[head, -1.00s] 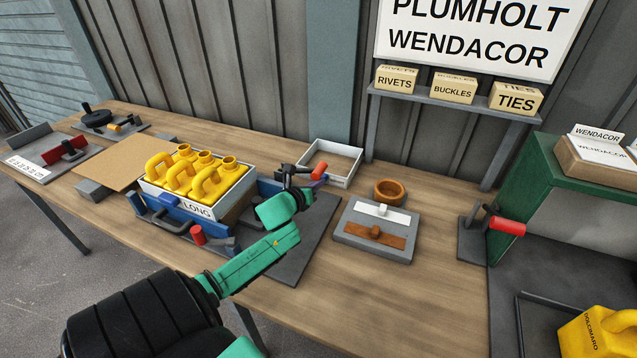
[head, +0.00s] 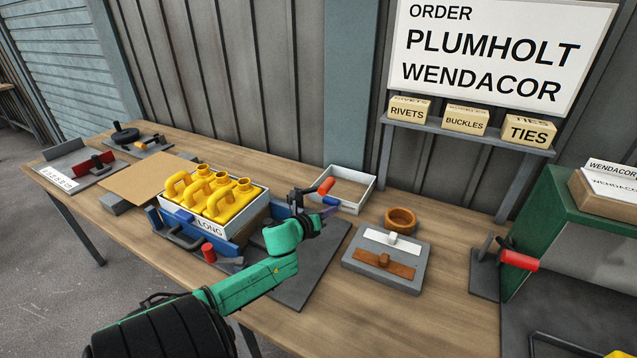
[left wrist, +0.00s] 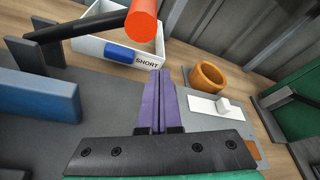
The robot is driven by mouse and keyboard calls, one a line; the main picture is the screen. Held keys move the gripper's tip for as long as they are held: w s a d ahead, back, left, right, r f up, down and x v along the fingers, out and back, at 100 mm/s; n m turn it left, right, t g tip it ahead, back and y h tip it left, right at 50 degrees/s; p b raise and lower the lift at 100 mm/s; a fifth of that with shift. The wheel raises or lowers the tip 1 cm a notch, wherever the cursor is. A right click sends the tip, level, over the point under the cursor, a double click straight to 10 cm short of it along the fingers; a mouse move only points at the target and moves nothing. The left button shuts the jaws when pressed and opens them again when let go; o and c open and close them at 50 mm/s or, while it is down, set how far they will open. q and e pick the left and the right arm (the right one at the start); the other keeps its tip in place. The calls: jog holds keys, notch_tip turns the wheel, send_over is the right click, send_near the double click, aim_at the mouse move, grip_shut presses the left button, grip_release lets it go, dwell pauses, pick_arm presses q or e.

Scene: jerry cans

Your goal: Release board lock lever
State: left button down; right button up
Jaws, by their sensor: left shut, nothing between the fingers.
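The lever by my left gripper has a black arm and an orange-red handle (head: 325,186). It stands at the back right of the blue fixture (head: 238,240). In the left wrist view its handle (left wrist: 142,20) is at the top, with the black arm (left wrist: 75,27) running left. My left gripper (head: 331,211) has purple fingers, shut together and empty. In the left wrist view the fingertips (left wrist: 160,72) are below the handle, with a visible gap. My right gripper is not in view.
A white LONG crate (head: 257,213) with yellow jerry cans sits in the fixture. A white SHORT tray (head: 365,197) is behind the lever. A wooden ring (head: 400,219) and a grey block (head: 360,263) are to the right. Another red-handled lever (head: 519,261) stands farther right.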

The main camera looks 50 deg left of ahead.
pick_arm(q)
jog(key=v, duration=0.8)
jog(key=shift+s+r, duration=0.25)
jog(key=shift+s, duration=0.15)
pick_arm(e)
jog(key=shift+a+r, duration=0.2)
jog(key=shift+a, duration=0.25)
pick_arm(q)
jog(key=shift+a, duration=0.2)
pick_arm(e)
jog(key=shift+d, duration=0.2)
